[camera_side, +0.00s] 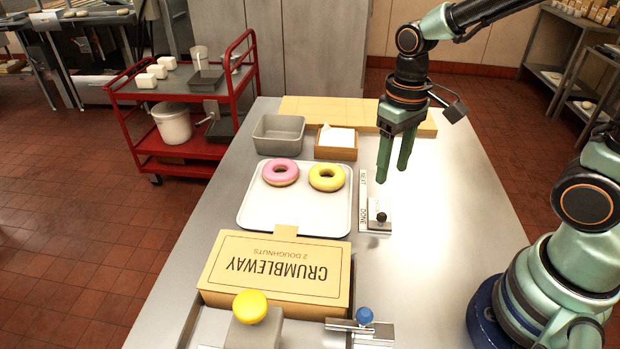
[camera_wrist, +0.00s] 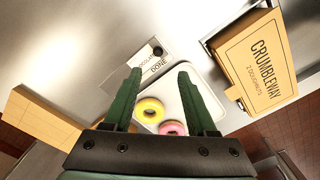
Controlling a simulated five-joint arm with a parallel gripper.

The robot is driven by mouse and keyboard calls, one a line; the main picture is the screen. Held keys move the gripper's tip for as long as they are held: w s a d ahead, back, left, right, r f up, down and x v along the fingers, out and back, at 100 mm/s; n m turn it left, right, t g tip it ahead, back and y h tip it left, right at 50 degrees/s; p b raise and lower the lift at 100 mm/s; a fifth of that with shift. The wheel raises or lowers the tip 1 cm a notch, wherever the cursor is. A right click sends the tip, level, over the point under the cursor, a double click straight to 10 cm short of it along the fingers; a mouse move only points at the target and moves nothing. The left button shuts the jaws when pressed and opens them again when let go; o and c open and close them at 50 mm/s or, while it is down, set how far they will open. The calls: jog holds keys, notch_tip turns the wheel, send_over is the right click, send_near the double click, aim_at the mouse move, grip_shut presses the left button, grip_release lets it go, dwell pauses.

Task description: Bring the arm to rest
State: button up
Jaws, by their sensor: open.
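My gripper (camera_side: 395,160) hangs in the air above the steel table, right of the white tray, with its green fingers pointing down. It is open and empty; in the wrist view its two fingers (camera_wrist: 158,84) stand apart with nothing between them. My arm reaches in from the upper right in the side view, with its base at the lower right.
A white tray (camera_side: 295,217) holds a pink doughnut (camera_side: 281,172) and a yellow doughnut (camera_side: 326,177). A Crumbleway box (camera_side: 272,270) is in front. A label slider (camera_side: 364,205), grey bin (camera_side: 279,134) and napkin box (camera_side: 336,143) are nearby. The table's right side is clear.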

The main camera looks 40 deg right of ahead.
notch_tip(320, 180, up, 10)
jog(key=s+d+t, duration=0.2)
jog(key=t, duration=0.3)
jog(key=shift+d+t, duration=0.15)
jog(key=shift+t, duration=0.15)
dwell(1.2)
